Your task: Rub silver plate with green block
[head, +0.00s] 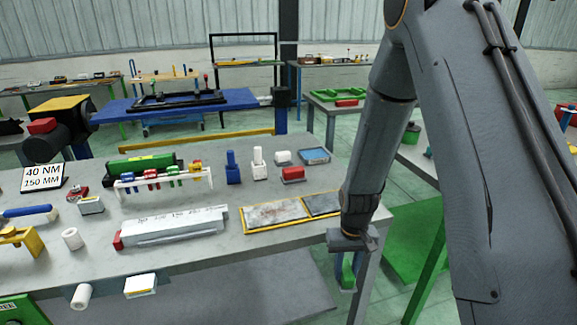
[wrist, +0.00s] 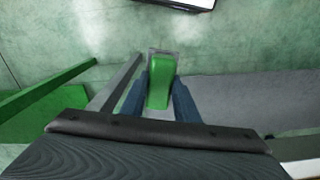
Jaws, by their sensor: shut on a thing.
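The silver plate (head: 273,213) lies flat at the front right of the grey workbench. It is mottled grey and sits in a yellow-edged frame, beside a darker plate (head: 322,204) on its right. My gripper (head: 347,284) points down at the bench's right front corner, to the right of the silver plate and apart from it. It is shut on the green block (head: 348,269). In the wrist view the green block (wrist: 159,84) sits between the two dark blue fingers of my gripper (wrist: 160,92), with green floor showing beyond. The silver plate does not show there.
A long steel bar (head: 173,227) with a red end lies left of the plate. Behind stand a blue part (head: 233,170), a white part (head: 259,164), a red block (head: 293,174) and a blue tray (head: 314,156). A rack of coloured clamps (head: 164,180) is further left.

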